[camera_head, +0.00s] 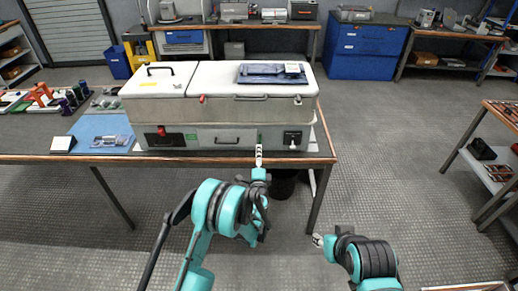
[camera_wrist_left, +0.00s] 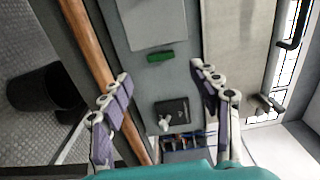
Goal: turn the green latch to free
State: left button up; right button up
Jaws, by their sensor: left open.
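The green latch (camera_wrist_left: 160,57) is a small green bar on the grey front of the capacitor bank, between a pale panel and a black switch box in the left wrist view. In the head view the latch (camera_head: 261,136) is a thin green mark just beyond my left gripper (camera_head: 259,155). The left gripper is open, with its two fingers (camera_wrist_left: 161,77) apart on either side of the latch in the picture, and nothing is between them. I cannot tell any contact. My right gripper (camera_head: 318,240) is low at the right, away from the bank; its fingers are too small to judge.
The capacitor bank (camera_head: 170,110) stands on a wood-edged table (camera_head: 80,157). The black switch box (camera_wrist_left: 172,113) has a white knob. A black bin (camera_wrist_left: 45,97) stands on the floor below. A dark tablet (camera_head: 262,75) lies on the lid.

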pick_arm(q)
jog(key=shift+s, duration=1.85)
jog(key=s+a+r+n+g+y, duration=0.3)
jog(key=a+r+n, duration=0.4)
jog(key=a+r, duration=0.45)
jog(key=s+a+r+n+g+y, duration=0.1)
jog(key=s+a+r+n+g, duration=0.1)
jog(key=s+a+r+n, duration=0.4)
jog(key=s+f+n+g+h, duration=0.2)
jog(key=s+g, duration=0.1)
jog(key=s, duration=1.2)
jog(key=s+f+n+g+h, duration=0.2)
jog(key=s+f+n+g, duration=0.1)
jog(key=s, duration=1.2)
